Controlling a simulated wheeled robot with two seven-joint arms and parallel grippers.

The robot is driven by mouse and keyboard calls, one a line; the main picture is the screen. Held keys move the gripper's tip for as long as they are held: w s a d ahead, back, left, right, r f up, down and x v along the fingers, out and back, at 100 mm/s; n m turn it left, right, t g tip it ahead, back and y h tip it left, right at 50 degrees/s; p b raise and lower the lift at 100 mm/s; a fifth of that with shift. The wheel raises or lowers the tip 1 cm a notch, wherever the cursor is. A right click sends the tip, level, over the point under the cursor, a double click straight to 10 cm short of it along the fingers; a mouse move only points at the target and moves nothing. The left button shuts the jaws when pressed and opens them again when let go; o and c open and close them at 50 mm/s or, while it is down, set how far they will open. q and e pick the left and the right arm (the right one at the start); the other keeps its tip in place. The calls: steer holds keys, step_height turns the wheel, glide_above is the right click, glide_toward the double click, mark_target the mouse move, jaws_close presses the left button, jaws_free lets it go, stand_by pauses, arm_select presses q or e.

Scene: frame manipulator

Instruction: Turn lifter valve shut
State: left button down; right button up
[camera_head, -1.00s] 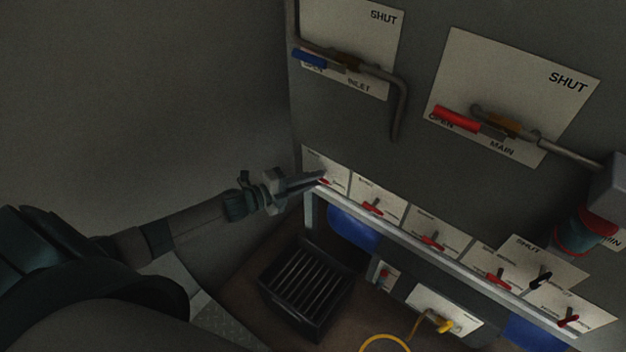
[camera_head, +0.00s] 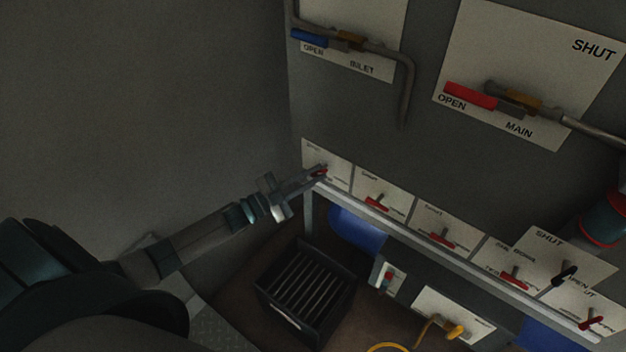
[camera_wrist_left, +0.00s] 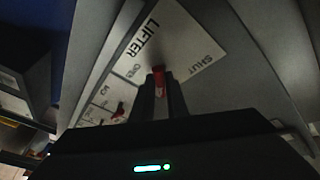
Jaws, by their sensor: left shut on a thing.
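The lifter valve has a red handle (camera_wrist_left: 158,77) on a white plate (camera_wrist_left: 175,42) marked LIFTER, OPEN and SHUT in the left wrist view. My left gripper (camera_wrist_left: 158,92) is shut on this red handle, with a finger on each side. The red tip lies nearer the gripper than the two words, and the valve's pivot is hard to make out. In the head view my left gripper (camera_head: 318,174) reaches the leftmost small plate (camera_head: 328,158) of the row, where the lettering is too small to read. My right gripper is not in view.
More small valves with red handles (camera_head: 377,204) run to the right along the panel above a metal rail (camera_head: 400,226). A blue inlet handle (camera_head: 310,36) and a red main handle (camera_head: 468,95) sit higher. A black slatted crate (camera_head: 303,290) stands below.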

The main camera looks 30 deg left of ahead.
arm_select(q)
steer(key=n+t+y+b, duration=0.1)
steer(key=n, duration=0.2)
steer(key=n+t+y+b, duration=0.1)
steer(key=n+t, duration=0.1)
steer(key=n, duration=0.2)
steer(key=n+t+y+b, duration=0.1)
steer(key=n, duration=0.3)
steer(key=shift+d+f, duration=0.2)
steer(key=shift+f, duration=0.1)
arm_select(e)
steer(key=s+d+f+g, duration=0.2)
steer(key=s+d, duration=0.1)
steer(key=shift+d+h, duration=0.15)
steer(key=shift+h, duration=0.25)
arm_select(q)
steer(key=shift+t, duration=0.3)
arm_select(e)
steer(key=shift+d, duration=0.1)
arm_select(q)
steer(key=c, duration=1.7)
jaws_free()
steer(key=shift+c, duration=0.2)
